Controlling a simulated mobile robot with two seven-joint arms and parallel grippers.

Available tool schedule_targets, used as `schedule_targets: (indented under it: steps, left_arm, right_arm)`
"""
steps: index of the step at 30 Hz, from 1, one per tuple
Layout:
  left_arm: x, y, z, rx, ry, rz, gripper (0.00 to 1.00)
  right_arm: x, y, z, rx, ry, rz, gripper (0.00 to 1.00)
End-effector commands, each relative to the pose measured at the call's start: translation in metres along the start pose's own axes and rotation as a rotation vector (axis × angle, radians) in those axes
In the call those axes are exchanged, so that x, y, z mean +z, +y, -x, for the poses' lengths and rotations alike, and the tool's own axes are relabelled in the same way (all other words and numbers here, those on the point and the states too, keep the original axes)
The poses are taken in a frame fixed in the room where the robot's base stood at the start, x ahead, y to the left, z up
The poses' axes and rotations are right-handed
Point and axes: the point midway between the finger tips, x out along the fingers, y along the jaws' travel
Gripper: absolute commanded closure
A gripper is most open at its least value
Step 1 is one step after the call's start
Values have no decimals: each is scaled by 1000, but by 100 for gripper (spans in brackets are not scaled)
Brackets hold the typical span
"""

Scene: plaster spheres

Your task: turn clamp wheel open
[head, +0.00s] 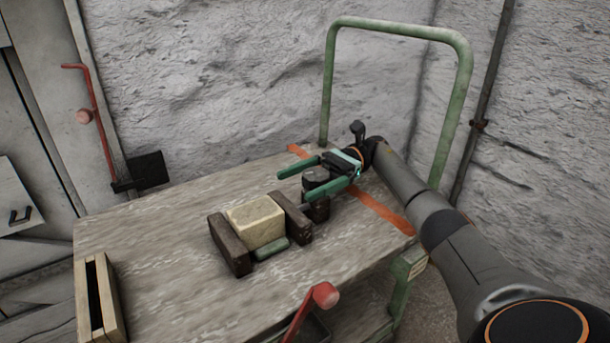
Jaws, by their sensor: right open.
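The clamp stands on a worn wooden cart top (150,225). Its two dark jaws, a left one (230,246) and a right one (293,217), flank a pale block (257,221). A dark round piece, seemingly the clamp wheel (316,177), sits just right of the right jaw. My right gripper (301,185) reaches in from the right with its green fingers open, one on each side of the wheel. I cannot tell whether the fingers touch it. My left gripper is out of view.
A small green piece (271,249) lies in front of the block. A wooden box (97,296) stands at the cart's left edge, and a red-knobbed lever (325,295) rises at the front. A green rail (465,85) stands behind. The cart top's left middle is clear.

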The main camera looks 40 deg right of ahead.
Motion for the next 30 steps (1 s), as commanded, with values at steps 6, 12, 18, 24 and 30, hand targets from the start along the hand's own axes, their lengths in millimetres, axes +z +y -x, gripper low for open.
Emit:
schedule_targets:
  steps: [6,12,18,24,30]
  left_arm:
    - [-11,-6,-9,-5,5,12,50]
    - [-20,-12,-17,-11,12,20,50]
    - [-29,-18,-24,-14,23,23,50]
    - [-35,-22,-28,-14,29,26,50]
    - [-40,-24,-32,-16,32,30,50]
  right_arm:
    - [33,3,-1,0,3,1,1]
    - [51,16,-11,2,3,0,1]
    - [73,32,-22,2,3,0,1]
    - [91,50,-34,1,4,-1,1]
    - [102,70,-49,1,2,-2,1]
